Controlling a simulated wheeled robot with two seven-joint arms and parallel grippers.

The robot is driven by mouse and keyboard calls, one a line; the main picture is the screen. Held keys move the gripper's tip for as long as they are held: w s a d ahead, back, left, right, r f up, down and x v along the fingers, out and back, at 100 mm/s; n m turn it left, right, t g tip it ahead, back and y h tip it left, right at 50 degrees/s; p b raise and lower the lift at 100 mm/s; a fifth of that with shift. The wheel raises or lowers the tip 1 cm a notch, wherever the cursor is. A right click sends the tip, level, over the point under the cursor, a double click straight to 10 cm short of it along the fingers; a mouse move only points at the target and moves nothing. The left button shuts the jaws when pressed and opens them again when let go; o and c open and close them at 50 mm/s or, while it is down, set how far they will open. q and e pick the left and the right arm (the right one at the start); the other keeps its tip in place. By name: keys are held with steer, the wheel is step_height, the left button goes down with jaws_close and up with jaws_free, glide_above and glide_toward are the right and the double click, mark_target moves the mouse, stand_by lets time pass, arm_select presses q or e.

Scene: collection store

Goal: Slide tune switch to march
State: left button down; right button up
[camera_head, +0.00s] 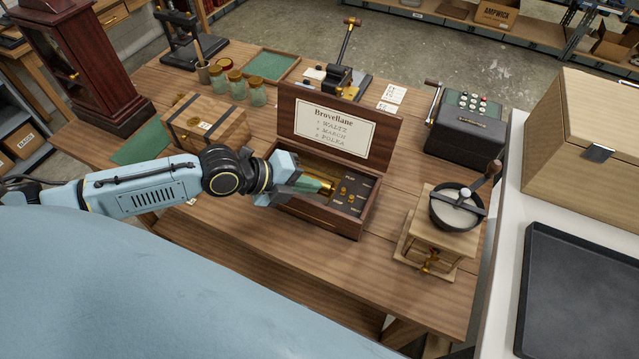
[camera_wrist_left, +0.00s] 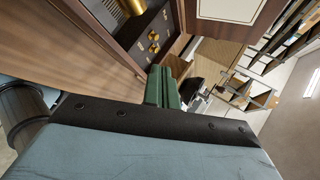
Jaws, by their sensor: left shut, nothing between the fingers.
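The Brovellane music box (camera_head: 322,218) stands open on the workbench, its lid raised with a card (camera_head: 334,129) listing waltz, march and polka. Inside are a brass cylinder (camera_head: 318,186) and a dark panel (camera_head: 358,194) with small brass knobs. The panel's brass knobs (camera_wrist_left: 153,41) also show in the left wrist view, beside the cylinder (camera_wrist_left: 133,7). I cannot tell which knob is the tune switch or where it is set. My left gripper (camera_head: 318,186) is shut and empty over the left part of the box; its green fingers (camera_wrist_left: 163,87) show in the wrist view. My right gripper is not in view.
A wooden chest (camera_head: 205,122) stands left of the box. A coffee grinder (camera_head: 440,240) and a dark adding machine (camera_head: 468,125) stand to the right. Glass jars (camera_head: 236,82) and a green tray (camera_head: 270,65) are behind. The bench front is clear.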

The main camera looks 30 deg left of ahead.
mark_target(339, 201)
arm_select(q)
steer(key=x, duration=0.3)
steer(key=s+p+x, duration=0.1)
steer(key=x, duration=0.2)
steer(key=f+x, duration=0.1)
steer(key=x, duration=0.2)
steer(key=shift+s+d, duration=0.15)
stand_by(0.4)
steer(key=shift+w+f+b, duration=0.15)
steer(key=shift+w+b, duration=0.4)
steer(key=shift+b, duration=0.2)
steer(key=shift+w, duration=0.15)
